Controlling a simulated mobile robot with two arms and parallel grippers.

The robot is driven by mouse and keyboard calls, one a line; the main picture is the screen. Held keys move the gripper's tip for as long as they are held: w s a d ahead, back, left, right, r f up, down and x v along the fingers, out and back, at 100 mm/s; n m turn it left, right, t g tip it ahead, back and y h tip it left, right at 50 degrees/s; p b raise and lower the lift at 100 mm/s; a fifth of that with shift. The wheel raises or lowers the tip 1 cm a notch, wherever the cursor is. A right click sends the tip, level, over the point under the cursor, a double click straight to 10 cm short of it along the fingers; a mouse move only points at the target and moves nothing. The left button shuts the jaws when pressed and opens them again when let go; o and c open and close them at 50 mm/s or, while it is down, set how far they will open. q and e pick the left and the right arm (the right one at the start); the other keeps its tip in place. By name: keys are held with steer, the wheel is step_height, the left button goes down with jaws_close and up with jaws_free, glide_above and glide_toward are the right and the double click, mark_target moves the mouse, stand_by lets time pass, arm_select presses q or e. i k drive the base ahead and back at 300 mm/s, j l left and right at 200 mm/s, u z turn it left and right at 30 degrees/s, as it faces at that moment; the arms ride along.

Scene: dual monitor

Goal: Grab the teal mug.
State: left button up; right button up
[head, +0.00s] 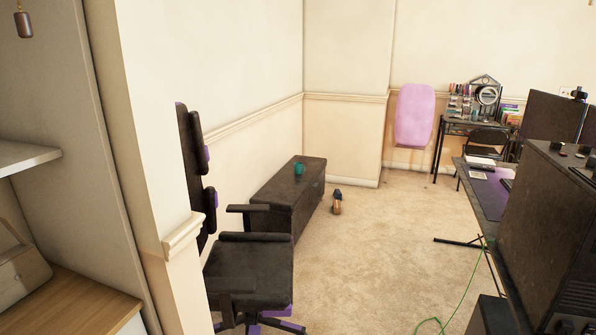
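The teal mug (299,169) stands on top of a low dark cabinet (274,203) against the left wall, well away from me. It is small in the head view, and nothing covers it. Neither of my grippers shows in the head view.
A black and purple office chair (250,270) stands in front of the cabinet. A small brown object (337,204) is on the floor beside it. A desk (485,190) with monitors is on the right. A wall edge is close on the left. Carpet (370,260) is open between, with a green cable (465,290).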

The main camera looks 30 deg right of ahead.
mark_target(298, 166)
steer(key=i+l+z, duration=0.95)
steer(key=i, duration=0.3)
steer(key=i+l+z, duration=0.1)
steer(key=i+z, duration=0.2)
steer(key=i, duration=0.15)
steer(key=i+z, duration=0.35)
steer(key=i+u, duration=0.15)
steer(key=i, duration=0.65)
steer(key=i+u, duration=0.15)
steer(key=i, duration=0.6)
steer(key=i+l+u, duration=0.15)
steer(key=i, duration=0.65)
